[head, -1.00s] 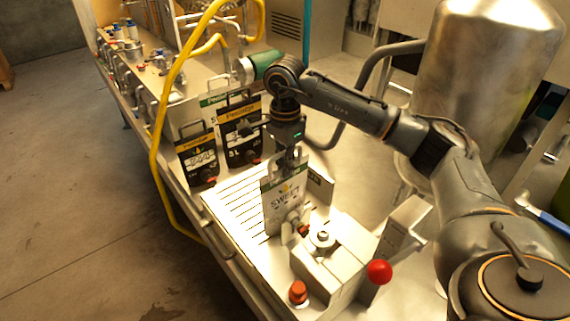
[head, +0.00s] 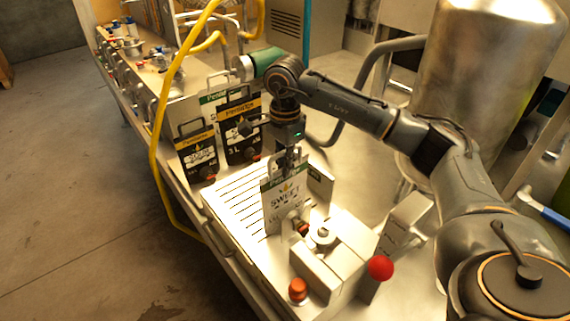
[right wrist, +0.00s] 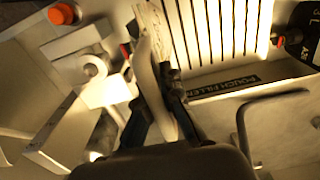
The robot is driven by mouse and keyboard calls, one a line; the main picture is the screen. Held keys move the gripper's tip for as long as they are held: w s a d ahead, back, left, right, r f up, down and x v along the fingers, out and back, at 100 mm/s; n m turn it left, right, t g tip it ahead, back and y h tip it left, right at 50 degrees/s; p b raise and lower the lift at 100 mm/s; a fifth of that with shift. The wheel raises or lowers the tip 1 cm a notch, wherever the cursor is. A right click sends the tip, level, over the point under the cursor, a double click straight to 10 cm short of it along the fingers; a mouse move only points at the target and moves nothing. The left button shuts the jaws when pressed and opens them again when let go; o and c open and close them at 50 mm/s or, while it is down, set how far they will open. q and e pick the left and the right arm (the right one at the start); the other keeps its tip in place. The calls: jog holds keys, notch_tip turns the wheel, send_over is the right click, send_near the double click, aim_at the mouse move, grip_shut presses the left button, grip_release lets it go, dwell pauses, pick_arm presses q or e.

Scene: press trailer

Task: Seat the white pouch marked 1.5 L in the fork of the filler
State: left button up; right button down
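A white pouch with a green top band and "SWEET" lettering (head: 284,208) hangs upright from my right gripper (head: 287,172), just beside the filler (head: 330,268). Its 1.5 L mark is not legible. In the right wrist view my right gripper (right wrist: 158,112) has its fingers on both sides of the pouch (right wrist: 150,62), seen nearly edge-on. The pouch's lower right part is close to the filler's nozzle end; I cannot tell whether it touches the fork, which does not show clearly. My left gripper is not in view.
Black pouches (head: 197,156) (head: 240,130) stand in a rack on the left, with another white, green-banded one behind. A slatted drain plate (head: 238,203) lies left of the filler. A red knob (head: 380,268), an orange button (head: 298,290) and a yellow hose (head: 156,150) are nearby.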

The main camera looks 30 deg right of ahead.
jog(key=shift+f, duration=0.15)
jog(key=c, duration=1.4)
grip_release()
jog(key=shift+c, duration=0.2)
notch_tip(320, 180, up, 12)
jog(key=shift+r, duration=0.1)
